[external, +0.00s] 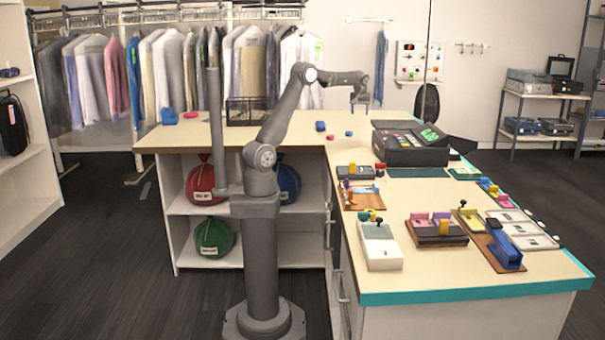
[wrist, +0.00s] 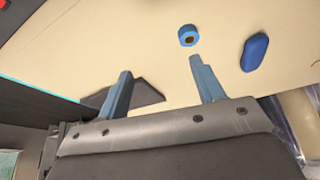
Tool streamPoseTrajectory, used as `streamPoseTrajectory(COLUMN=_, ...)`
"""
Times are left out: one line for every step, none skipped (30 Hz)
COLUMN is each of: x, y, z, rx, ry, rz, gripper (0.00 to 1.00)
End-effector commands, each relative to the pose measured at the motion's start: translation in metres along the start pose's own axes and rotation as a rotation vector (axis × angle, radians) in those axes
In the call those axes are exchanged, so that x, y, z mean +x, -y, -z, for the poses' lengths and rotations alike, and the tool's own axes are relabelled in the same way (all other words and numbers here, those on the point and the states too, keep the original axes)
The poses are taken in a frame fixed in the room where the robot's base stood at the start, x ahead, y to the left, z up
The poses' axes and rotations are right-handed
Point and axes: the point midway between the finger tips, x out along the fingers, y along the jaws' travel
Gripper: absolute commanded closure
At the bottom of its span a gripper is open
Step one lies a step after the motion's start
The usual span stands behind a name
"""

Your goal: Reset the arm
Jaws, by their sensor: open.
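My gripper (external: 361,104) hangs over the back part of the counter (external: 295,136), fingers pointing down, in the external view. In the wrist view my gripper (wrist: 160,85) shows its two blue fingers wide apart with nothing between them. A small blue ring-shaped piece (wrist: 188,36) with a dark centre lies on the counter just beyond the right finger. A smooth blue oval piece (wrist: 256,52) lies to its right. My arm rises from its base in front of the counter and reaches to the right.
A black wire basket (external: 246,112) sits left. Trays and coloured blocks cover the right counter wing, including a white box (external: 380,247). A garment rail (external: 170,15) with hanging clothes stands behind. Tied sacks (external: 213,238) fill the shelves below.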

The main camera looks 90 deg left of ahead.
Motion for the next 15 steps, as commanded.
streamPoseTrajectory(x=-0.011, y=-0.001, z=0.005, rx=-0.001, ry=-0.003, rz=-0.003, gripper=0.38)
streamPoseTrajectory(x=-0.014, y=-0.007, z=-0.001, rx=0.012, ry=0.000, rz=-0.007, gripper=0.38)
streamPoseTrajectory(x=-0.018, y=-0.013, z=-0.005, rx=0.025, ry=0.000, rz=-0.011, gripper=0.38)
streamPoseTrajectory(x=-0.019, y=-0.017, z=-0.010, rx=0.034, ry=0.002, rz=-0.014, gripper=0.38)
streamPoseTrajectory(x=-0.021, y=-0.021, z=-0.014, rx=0.044, ry=0.002, rz=-0.018, gripper=0.38)
streamPoseTrajectory(x=-0.023, y=-0.027, z=-0.019, rx=0.056, ry=0.002, rz=-0.022, gripper=0.38)
streamPoseTrajectory(x=-0.025, y=-0.031, z=-0.023, rx=0.064, ry=0.001, rz=-0.026, gripper=0.38)
streamPoseTrajectory(x=-0.027, y=-0.035, z=-0.027, rx=0.073, ry=0.001, rz=-0.030, gripper=0.38)
streamPoseTrajectory(x=-0.030, y=-0.041, z=-0.033, rx=0.085, ry=0.001, rz=-0.035, gripper=0.38)
streamPoseTrajectory(x=-0.032, y=-0.044, z=-0.037, rx=0.094, ry=0.000, rz=-0.039, gripper=0.38)
streamPoseTrajectory(x=-0.034, y=-0.048, z=-0.041, rx=0.102, ry=0.000, rz=-0.043, gripper=0.38)
streamPoseTrajectory(x=-0.037, y=-0.054, z=-0.046, rx=0.115, ry=0.001, rz=-0.047, gripper=0.38)
streamPoseTrajectory(x=-0.038, y=-0.057, z=-0.051, rx=0.123, ry=0.001, rz=-0.051, gripper=0.38)
streamPoseTrajectory(x=-0.040, y=-0.061, z=-0.055, rx=0.132, ry=0.001, rz=-0.054, gripper=0.38)
streamPoseTrajectory(x=-0.043, y=-0.066, z=-0.061, rx=0.144, ry=0.002, rz=-0.059, gripper=0.38)
